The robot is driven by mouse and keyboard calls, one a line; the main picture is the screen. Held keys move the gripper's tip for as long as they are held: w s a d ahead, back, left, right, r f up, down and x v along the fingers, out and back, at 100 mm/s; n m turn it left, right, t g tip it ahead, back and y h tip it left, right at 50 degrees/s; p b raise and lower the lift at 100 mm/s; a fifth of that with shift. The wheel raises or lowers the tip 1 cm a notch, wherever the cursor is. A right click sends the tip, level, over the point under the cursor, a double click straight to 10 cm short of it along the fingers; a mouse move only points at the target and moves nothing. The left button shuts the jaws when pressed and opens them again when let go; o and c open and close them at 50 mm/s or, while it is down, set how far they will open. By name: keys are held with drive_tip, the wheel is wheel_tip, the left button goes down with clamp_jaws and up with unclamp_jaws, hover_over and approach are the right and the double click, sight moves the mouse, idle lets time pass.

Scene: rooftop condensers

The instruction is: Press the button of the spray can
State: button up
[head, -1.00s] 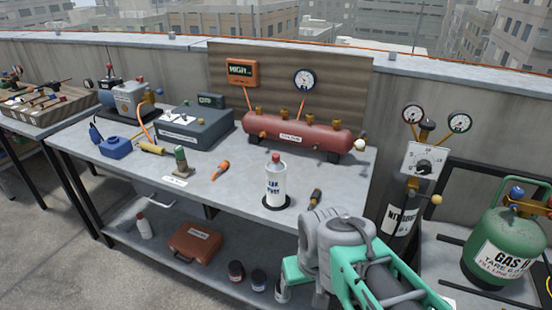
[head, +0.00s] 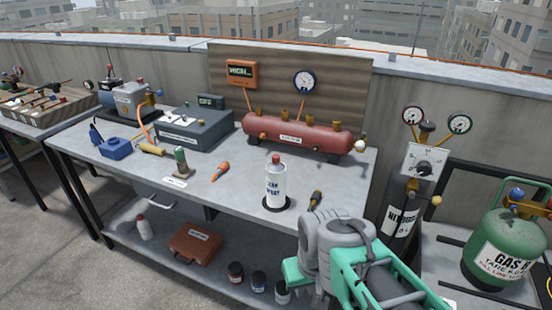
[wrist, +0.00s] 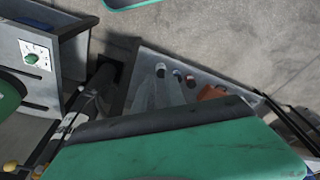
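The spray can (head: 276,188) is white with dark lettering and a red button (head: 276,158) on top. It stands upright in a black ring (head: 289,204) near the front edge of the workbench in the head view. My grey and teal arm (head: 345,250) is folded at the lower right of that view, to the right of the can and apart from it. My gripper's fingertips cannot be made out there. In the wrist view a large teal and black part of mine (wrist: 190,145) fills the bottom. The can cannot be made out in that view.
A red tank (head: 298,134) lies behind the can. A dark-handled screwdriver (head: 315,198) lies just right of it, an orange-handled tool (head: 220,171) to its left. A nitrogen cylinder (head: 400,215) and a green gas cylinder (head: 505,245) stand at the right. Bottles and a brown case (head: 195,244) sit on the lower shelf.

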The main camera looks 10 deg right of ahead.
clamp_jaws()
idle(0.5)
wheel_tip(320, 180, up, 15)
drive_tip(key=w+t+p, duration=0.1)
drive_tip(key=p, duration=1.1)
drive_tip(key=shift+w+f, duration=0.15)
drive_tip(key=shift+w, duration=0.05)
drive_tip(key=shift+s+a, duration=0.1)
drive_tip(key=shift+a, duration=0.1)
